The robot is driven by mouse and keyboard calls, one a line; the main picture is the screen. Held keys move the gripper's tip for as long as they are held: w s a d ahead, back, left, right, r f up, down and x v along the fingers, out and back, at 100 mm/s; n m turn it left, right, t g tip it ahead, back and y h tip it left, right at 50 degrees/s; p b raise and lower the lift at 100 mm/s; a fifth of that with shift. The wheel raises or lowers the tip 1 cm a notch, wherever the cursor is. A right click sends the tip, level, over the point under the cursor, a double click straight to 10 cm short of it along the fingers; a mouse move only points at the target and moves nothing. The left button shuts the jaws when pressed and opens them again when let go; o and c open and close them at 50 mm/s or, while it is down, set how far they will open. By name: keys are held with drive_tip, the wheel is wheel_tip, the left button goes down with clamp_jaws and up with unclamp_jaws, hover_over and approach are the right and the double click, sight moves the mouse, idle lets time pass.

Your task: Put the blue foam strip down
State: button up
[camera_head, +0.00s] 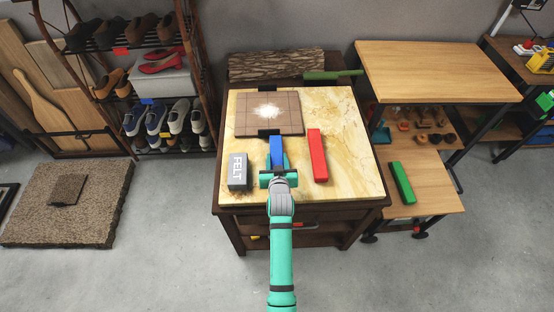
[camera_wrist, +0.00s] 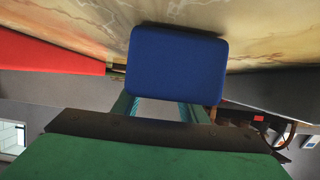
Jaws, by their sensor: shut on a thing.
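A blue foam strip (camera_head: 277,152) is in my gripper (camera_head: 278,166) over the near middle of the marble-topped table (camera_head: 352,168). The gripper is shut on it, and the strip's far part sticks out beyond the fingers. In the wrist view the strip's blue end face (camera_wrist: 178,62) fills the upper middle, close to the marble surface. I cannot tell whether the strip touches the table. The gripper hides its near part.
A red strip (camera_head: 317,155) lies right of the blue one. A grey block marked FELT (camera_head: 238,171) stands at left. A brown tiled board (camera_head: 288,124) lies behind. A green strip (camera_head: 402,183) lies on the lower bench at right. The table's near right is clear.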

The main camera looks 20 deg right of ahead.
drive_tip(key=o, duration=1)
drive_tip(key=shift+f, duration=0.1)
drive_tip(key=v, duration=1.2)
drive_tip(key=s+a+f+t+y, duration=0.1)
drive_tip(key=s+a+f, duration=0.1)
drive_tip(key=s+a, duration=1.2)
drive_tip(key=s+a+r+n+y, duration=0.1)
drive_tip(key=s+r, duration=0.2)
drive_tip(key=s, duration=0.3)
drive_tip(key=s+r+n+t+y, duration=0.1)
drive_tip(key=s+r, duration=0.2)
drive_tip(key=s, duration=0.4)
drive_tip(key=s+a+r+n, duration=0.1)
drive_tip(key=s+r, duration=0.2)
drive_tip(key=s, duration=0.4)
drive_tip(key=shift+s+a+y, duration=0.25)
drive_tip(key=shift+a+y, duration=0.05)
drive_tip(key=shift+y, duration=0.1)
